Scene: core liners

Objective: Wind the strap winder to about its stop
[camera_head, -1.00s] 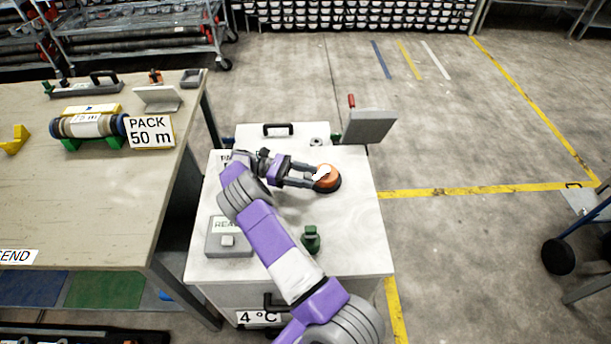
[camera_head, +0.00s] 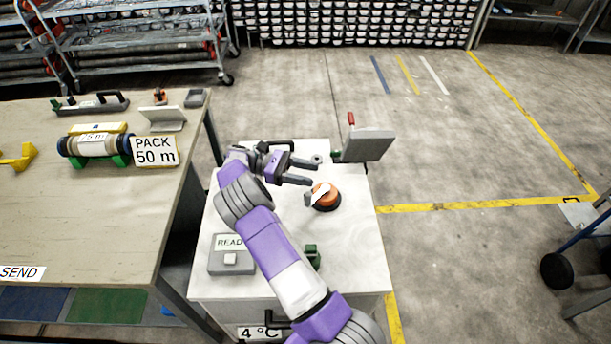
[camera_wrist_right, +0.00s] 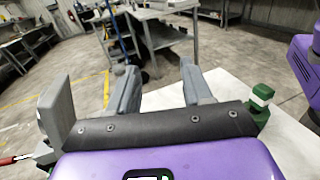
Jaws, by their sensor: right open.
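The strap winder, an orange round knob (camera_head: 327,195) with a white mark on a dark base, sits on the white cabinet top (camera_head: 360,250) in the head view. My right gripper (camera_head: 314,170) is open and empty. Its fingertips are just behind and left of the knob in the picture, apart from it. In the right wrist view the two grey fingers (camera_wrist_right: 160,90) are spread with nothing between them, and the winder does not show there. My left gripper is in neither view.
On the cabinet are a grey READ box (camera_head: 231,256), a green fixture (camera_head: 312,256) partly behind my arm, and a tilted grey panel (camera_head: 368,145) at the back right. The table (camera_head: 90,215) stands to the left. Open floor lies to the right.

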